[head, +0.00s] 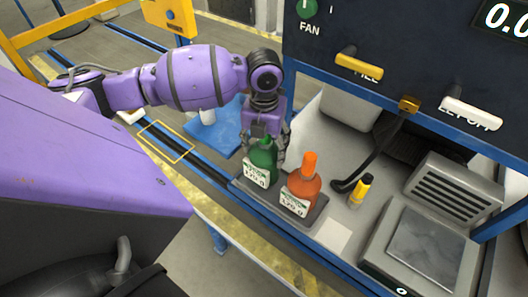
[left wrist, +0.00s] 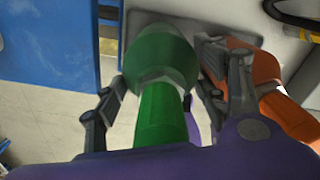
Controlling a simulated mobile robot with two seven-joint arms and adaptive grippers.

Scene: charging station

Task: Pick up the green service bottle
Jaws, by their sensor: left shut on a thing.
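The green service bottle (head: 261,165) stands upright on a dark tray (head: 313,216) on the bench, with a white label on its front. My left gripper (head: 265,146) comes down from above and is shut on its upper part. In the left wrist view the green bottle (left wrist: 162,85) lies between the two fingers (left wrist: 165,103). An orange bottle (head: 303,188) with a similar label stands just to the right on the same tray. The orange bottle also shows close beside the right-hand finger in the left wrist view (left wrist: 262,75). My right gripper is not in view.
A yellow-and-black small bottle (head: 360,190) stands on the bench to the right, near a black cable. A scale (head: 425,245) and a grey vented box (head: 455,190) are further right. The dark panel with handles overhangs the bench behind.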

